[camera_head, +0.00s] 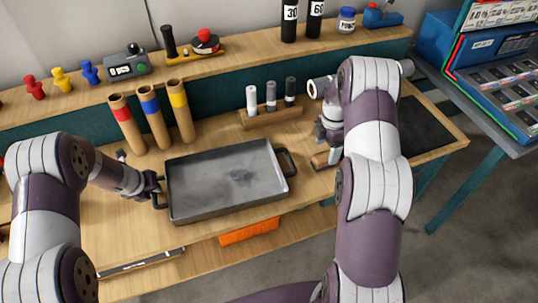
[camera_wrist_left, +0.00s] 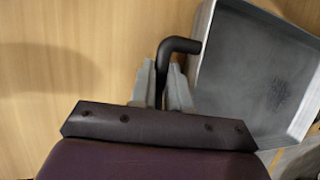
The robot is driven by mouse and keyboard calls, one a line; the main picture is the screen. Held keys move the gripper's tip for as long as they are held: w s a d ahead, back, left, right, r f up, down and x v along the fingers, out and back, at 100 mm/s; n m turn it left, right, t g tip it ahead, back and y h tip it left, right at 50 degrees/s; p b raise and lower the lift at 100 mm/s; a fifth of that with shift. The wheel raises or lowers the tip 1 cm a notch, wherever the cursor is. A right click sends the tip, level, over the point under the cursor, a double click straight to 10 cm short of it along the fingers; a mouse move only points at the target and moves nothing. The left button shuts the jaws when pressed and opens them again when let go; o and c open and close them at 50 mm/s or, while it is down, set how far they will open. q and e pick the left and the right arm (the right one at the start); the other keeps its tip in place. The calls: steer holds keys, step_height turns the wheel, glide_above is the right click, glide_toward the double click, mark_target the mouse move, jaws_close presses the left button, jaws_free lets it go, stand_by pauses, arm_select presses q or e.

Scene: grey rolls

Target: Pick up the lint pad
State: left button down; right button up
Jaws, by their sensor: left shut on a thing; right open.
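My left gripper (camera_head: 157,190) is shut on the black left handle of the grey metal tray (camera_head: 205,205). The handle (camera_wrist_left: 178,46) shows between its fingers (camera_wrist_left: 163,88) in the left wrist view. A dark grey smudge (camera_head: 240,177) lies on the tray's floor. My right gripper (camera_head: 325,152) is open, low over the table to the right of the tray and partly hidden by my own arm. A small tan wooden piece (camera_head: 320,161) shows by it; I cannot tell whether this is the lint pad. No other lint pad is clearly recognisable.
A wooden holder (camera_head: 270,117) with several grey-toned rolls stands behind the tray. Three cardboard tubes (camera_head: 153,118) stand behind its left side. A dark mat (camera_head: 425,128) lies at the right. An orange thing (camera_head: 248,231) is below the table's front edge. The table left of the tray is mostly bare.

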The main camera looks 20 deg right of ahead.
mark_target(324, 156)
step_height(324, 156, down, 5)
steer(key=shift+a+r, duration=0.1)
steer(key=shift+a, duration=0.05)
steer(key=c, duration=1.2)
step_height(324, 156, up, 10)
